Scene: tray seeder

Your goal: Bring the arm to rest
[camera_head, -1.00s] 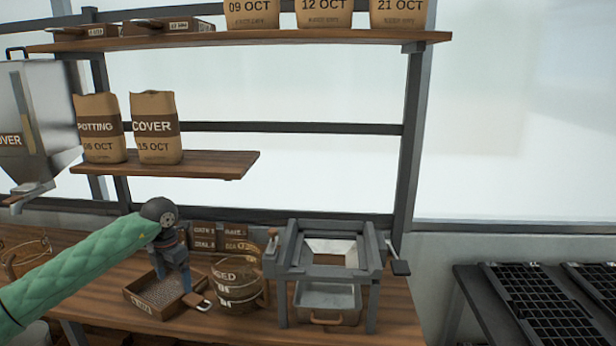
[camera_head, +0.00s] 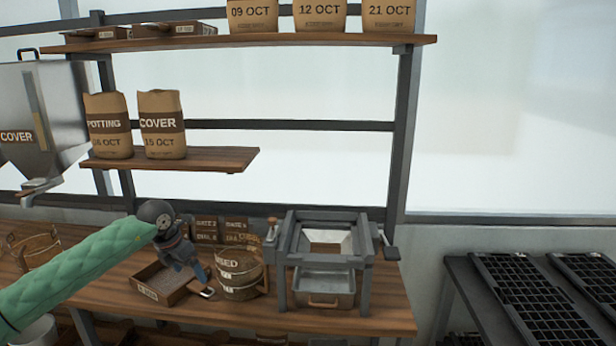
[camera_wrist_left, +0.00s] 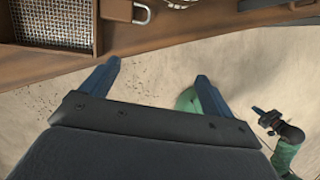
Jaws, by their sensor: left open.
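My left arm in its green sleeve comes in from the left in the head view. Its gripper (camera_head: 203,275) is tilted down over the front right side of a wooden tray with a mesh screen (camera_head: 148,292). In the left wrist view the two fingers of the left gripper (camera_wrist_left: 158,70) are spread with nothing between them, over the floor in front of the bench edge. Another green-sleeved arm, seemingly my right, shows small at the lower right of that view with its dark gripper (camera_wrist_left: 266,118); its jaws are too small to read.
The wooden bench (camera_head: 235,315) holds a seed basket (camera_head: 238,282) and a grey metal stand (camera_head: 363,290) right of the gripper. A metal hopper (camera_head: 45,110) hangs at the left. A shelf (camera_head: 215,158) carries paper bags. Black trays (camera_head: 535,305) lie at the right.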

